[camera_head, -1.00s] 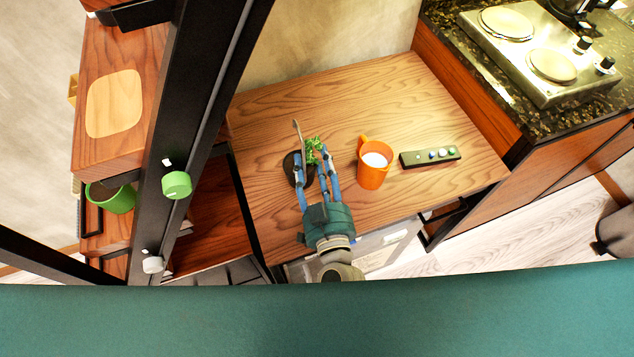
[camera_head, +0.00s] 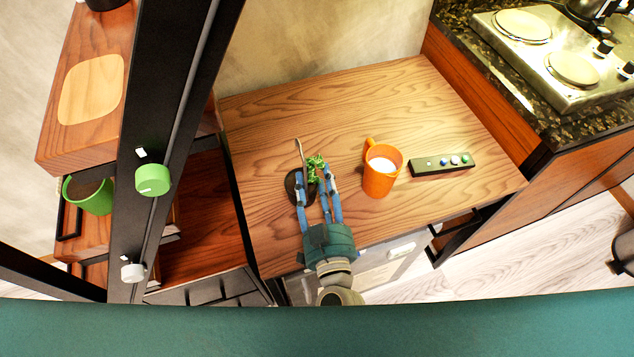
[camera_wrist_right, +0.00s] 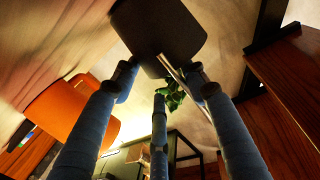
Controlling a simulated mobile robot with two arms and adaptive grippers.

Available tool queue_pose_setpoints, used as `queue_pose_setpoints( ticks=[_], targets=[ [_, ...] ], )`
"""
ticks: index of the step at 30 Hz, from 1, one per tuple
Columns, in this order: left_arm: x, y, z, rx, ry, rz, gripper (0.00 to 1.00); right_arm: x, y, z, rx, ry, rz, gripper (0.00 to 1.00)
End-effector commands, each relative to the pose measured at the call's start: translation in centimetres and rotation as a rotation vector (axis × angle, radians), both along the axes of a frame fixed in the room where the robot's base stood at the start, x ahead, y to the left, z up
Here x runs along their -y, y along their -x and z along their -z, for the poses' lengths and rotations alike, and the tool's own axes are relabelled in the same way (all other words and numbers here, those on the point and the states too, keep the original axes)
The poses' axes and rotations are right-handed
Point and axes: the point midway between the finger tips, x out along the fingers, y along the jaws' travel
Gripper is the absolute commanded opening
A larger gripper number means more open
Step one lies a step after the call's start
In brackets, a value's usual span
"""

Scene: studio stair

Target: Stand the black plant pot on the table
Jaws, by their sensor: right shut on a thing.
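The black plant pot (camera_wrist_right: 160,30) shows between my fingers in the right wrist view, with its green plant (camera_wrist_right: 174,95) beside it in that picture. In the head view the plant (camera_head: 316,168) shows at my fingertips, over the left part of the wooden table (camera_head: 270,125). A dark round patch beside the left finger is the pot or its shadow; I cannot tell which. My right gripper (camera_head: 317,188) is shut on the pot. Whether the pot touches the table is hidden. My left gripper is out of view.
An orange mug (camera_head: 382,182) with white contents stands right of the gripper, and a dark remote (camera_head: 440,165) lies beyond it. A shelf unit with a green pot (camera_head: 90,197) is at left. A stove counter is at right. The table's back is clear.

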Motion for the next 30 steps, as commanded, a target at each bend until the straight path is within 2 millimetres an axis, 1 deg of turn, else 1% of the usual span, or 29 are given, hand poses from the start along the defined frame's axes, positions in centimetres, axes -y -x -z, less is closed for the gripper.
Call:
queue_pose_setpoints(
  ticks=[4,5,6,7,14,18,20,23,30],
  targets=[
    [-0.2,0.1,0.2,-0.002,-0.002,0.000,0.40,0.0,0.0,0.3,0.001,0.000,0.000,0.04],
    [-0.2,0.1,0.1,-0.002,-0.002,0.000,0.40,0.0,0.0,0.3,-0.001,0.001,0.000,0.49],
    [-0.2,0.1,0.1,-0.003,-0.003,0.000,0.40,0.0,0.0,0.3,-0.001,0.000,0.000,0.57],
    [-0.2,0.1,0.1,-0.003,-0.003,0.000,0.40,0.0,0.0,0.3,-0.001,0.000,0.000,0.62],
    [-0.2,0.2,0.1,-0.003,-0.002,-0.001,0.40,0.0,0.0,0.3,-0.001,0.000,0.000,0.62],
    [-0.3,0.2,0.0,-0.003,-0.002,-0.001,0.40,0.0,0.2,0.0,-0.002,-0.001,0.000,0.62],
    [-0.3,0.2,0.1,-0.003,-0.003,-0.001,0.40,0.1,1.0,0.2,-0.005,0.002,-0.001,0.62],
    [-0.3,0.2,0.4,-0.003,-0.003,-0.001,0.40,0.3,2.7,0.2,-0.006,0.000,-0.002,0.62],
    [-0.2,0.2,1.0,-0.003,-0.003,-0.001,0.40,1.1,7.9,0.2,-0.006,0.001,-0.002,0.62]
  ],
)
